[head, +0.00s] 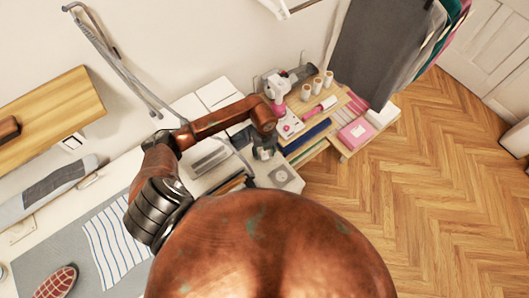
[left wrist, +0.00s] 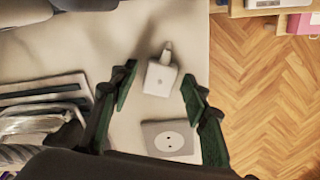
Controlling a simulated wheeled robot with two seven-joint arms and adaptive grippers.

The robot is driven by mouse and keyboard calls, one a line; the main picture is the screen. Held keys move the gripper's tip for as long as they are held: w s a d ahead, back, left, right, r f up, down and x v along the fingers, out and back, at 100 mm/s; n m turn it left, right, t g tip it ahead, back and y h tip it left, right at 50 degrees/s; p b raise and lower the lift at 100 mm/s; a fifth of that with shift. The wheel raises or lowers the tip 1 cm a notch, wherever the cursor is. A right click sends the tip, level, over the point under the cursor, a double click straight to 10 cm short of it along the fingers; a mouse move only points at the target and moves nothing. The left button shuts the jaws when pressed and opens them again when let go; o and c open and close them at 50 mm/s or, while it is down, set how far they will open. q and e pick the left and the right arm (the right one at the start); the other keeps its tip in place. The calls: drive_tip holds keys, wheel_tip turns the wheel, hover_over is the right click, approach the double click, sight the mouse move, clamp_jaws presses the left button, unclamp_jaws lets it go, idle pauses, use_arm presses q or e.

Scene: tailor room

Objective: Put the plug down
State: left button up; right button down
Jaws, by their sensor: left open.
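The plug (left wrist: 160,79), a small white block with a logo and a grey end, shows in the left wrist view on the pale table top. My left gripper (left wrist: 157,84) is open, with one green-padded finger on each side of the plug and a gap to both. A grey plate with a white two-hole socket (left wrist: 171,138) lies just below the plug in that view. In the head view the left gripper (head: 264,146) is low over the table near the socket plate (head: 285,177); the plug cannot be made out there. My right gripper is not in view.
A pink and white sewing machine (head: 285,108) and a wooden shelf with spools (head: 318,84) stand beyond the gripper. Striped cloth (head: 112,240) and a red checked cushion (head: 56,282) lie at the left.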

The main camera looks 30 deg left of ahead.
sight(264, 154)
use_arm(q)
wheel_tip(264, 154, up, 13)
drive_tip(key=b, duration=0.1)
drive_tip(key=shift+b, duration=0.35)
wheel_tip(264, 154, down, 11)
drive_tip(key=shift+f+p, duration=0.15)
drive_tip(key=shift+p, duration=0.9)
wheel_tip(264, 154, down, 2)
drive_tip(key=shift+f+b, duration=0.1)
drive_tip(key=shift+b, duration=0.4)
drive_tip(key=shift+r+p, duration=0.3)
drive_tip(key=shift+r, duration=0.15)
